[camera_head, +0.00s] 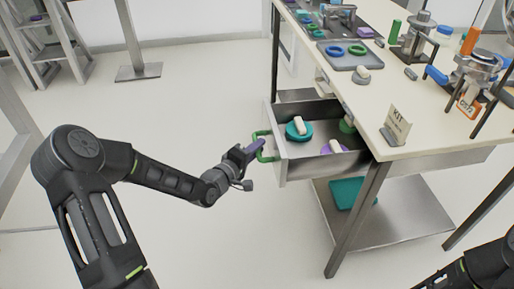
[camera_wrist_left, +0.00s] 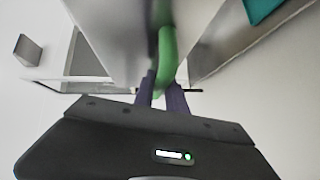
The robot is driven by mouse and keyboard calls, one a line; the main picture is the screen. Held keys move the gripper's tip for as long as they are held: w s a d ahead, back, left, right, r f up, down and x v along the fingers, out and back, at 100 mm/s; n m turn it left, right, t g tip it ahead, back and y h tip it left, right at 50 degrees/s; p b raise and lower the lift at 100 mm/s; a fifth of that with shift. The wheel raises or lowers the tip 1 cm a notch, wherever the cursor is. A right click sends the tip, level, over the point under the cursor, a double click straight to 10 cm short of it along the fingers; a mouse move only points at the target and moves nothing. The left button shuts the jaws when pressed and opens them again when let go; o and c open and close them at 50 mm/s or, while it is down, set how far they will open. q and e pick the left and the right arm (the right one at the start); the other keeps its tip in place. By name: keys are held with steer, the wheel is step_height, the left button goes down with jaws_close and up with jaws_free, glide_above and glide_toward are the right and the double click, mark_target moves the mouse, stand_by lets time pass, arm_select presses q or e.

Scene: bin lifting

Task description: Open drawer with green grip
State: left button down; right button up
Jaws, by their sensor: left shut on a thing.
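The drawer (camera_head: 297,165) under the table stands pulled out, and things inside it are in plain sight. Its green grip (camera_head: 267,156) is a bar on the drawer's front. My left gripper (camera_head: 258,149) is shut on the green grip, its purple fingers around the bar. The left wrist view shows the green grip (camera_wrist_left: 167,55) running between the fingers of the left gripper (camera_wrist_left: 162,90). My right arm shows only in part at the lower right corner of the head view, and its gripper is out of the picture.
Inside the drawer lie a teal dish (camera_head: 299,131) with a pale piece and a purple ring (camera_head: 334,147). The table (camera_head: 440,131) holds trays, a KIT card (camera_head: 397,126) and lab tools. A teal item (camera_head: 345,193) lies on the lower shelf.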

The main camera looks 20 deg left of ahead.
arm_select(q)
steer(key=c, duration=1.4)
jaws_free()
steer(key=shift+o, duration=0.2)
steer(key=v, duration=0.7)
steer(key=shift+s+p, duration=0.3)
steer(key=shift+s, duration=0.1)
